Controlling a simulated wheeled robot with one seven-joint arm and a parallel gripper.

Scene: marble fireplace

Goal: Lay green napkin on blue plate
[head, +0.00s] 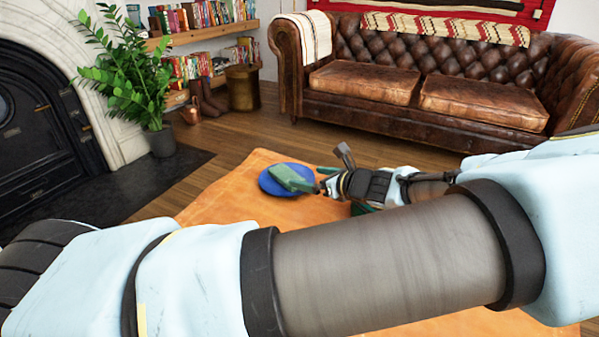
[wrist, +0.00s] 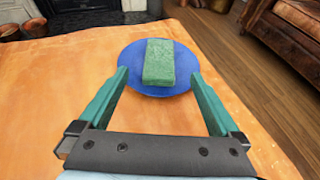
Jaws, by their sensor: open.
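The green napkin (wrist: 158,62) is a folded, oblong block lying on the blue plate (wrist: 128,78), near its middle in the wrist view. In the head view the napkin (head: 292,178) also shows on the blue plate (head: 268,184). My gripper (wrist: 160,80) is open, its two green fingers spread wide to either side of the plate's near part. The napkin lies between and just beyond the fingertips, with nothing held. In the head view my gripper (head: 322,180) is just right of the plate, partly hidden by my own arm.
The plate rests on an orange-brown leather-like surface (head: 220,205), largely clear around it. A brown leather sofa (head: 420,80) stands behind at the right. A potted plant (head: 160,140) and black fireplace (head: 35,115) are at the left. My arm hides much of the near surface.

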